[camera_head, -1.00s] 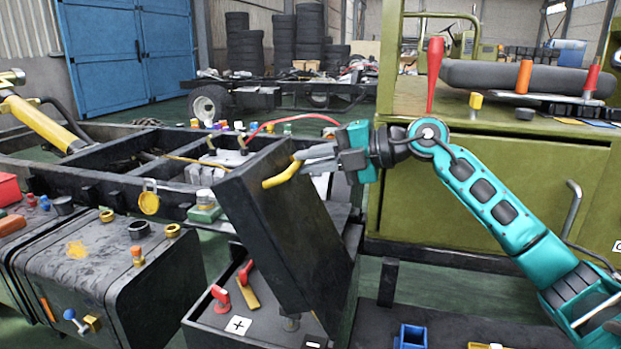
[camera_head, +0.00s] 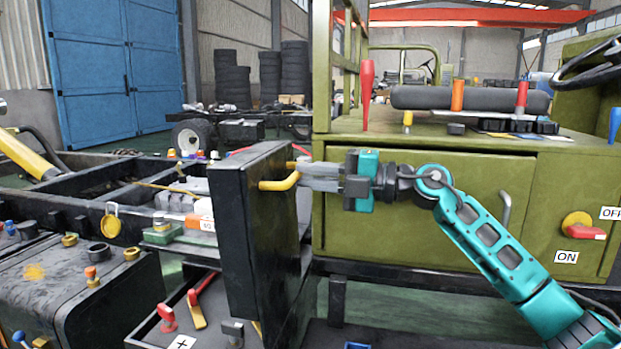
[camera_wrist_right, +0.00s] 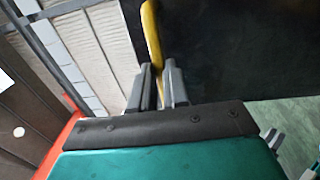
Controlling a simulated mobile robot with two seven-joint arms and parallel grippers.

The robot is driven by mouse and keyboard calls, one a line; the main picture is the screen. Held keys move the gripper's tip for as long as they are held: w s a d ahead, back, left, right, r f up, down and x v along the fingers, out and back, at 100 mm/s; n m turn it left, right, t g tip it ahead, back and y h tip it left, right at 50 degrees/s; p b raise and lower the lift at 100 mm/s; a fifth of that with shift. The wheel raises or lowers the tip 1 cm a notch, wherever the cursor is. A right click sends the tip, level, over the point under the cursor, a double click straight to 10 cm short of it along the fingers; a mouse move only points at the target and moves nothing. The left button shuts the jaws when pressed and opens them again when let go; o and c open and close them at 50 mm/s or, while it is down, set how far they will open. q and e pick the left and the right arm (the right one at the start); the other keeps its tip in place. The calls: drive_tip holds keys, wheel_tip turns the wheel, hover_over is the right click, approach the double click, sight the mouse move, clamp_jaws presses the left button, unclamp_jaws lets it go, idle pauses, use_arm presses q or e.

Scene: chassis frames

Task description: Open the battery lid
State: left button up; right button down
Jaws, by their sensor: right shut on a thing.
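The black battery lid (camera_head: 262,235) stands nearly upright above the battery box (camera_head: 190,325) in the head view. A yellow handle (camera_head: 278,184) sits on its upper part. My right gripper (camera_head: 305,177) is shut on this handle; in the right wrist view the grey fingers (camera_wrist_right: 160,84) close around the yellow handle (camera_wrist_right: 152,35). Inside the open box I see a red lever (camera_head: 166,313), a plus label (camera_head: 181,343) and another lever (camera_head: 196,312). The lid hides part of the box. My left gripper is not in view.
A black tank (camera_head: 75,300) with several caps stands at the left. The black chassis rail (camera_head: 75,215) runs behind it. A green cabinet (camera_head: 430,215) stands behind my right arm, with a red switch (camera_head: 585,232) at the right. Tools stand on its top.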

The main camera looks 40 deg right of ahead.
drive_tip(key=shift+s+d+f, duration=0.1)
drive_tip(key=shift+s+f, duration=0.05)
drive_tip(key=shift+f, duration=0.2)
drive_tip(key=c, duration=1.1)
unclamp_jaws()
drive_tip(key=shift+d+r, duration=0.1)
drive_tip(key=v, duration=1.2)
drive_tip(key=shift+s+d, duration=0.25)
drive_tip(key=shift+s, duration=0.05)
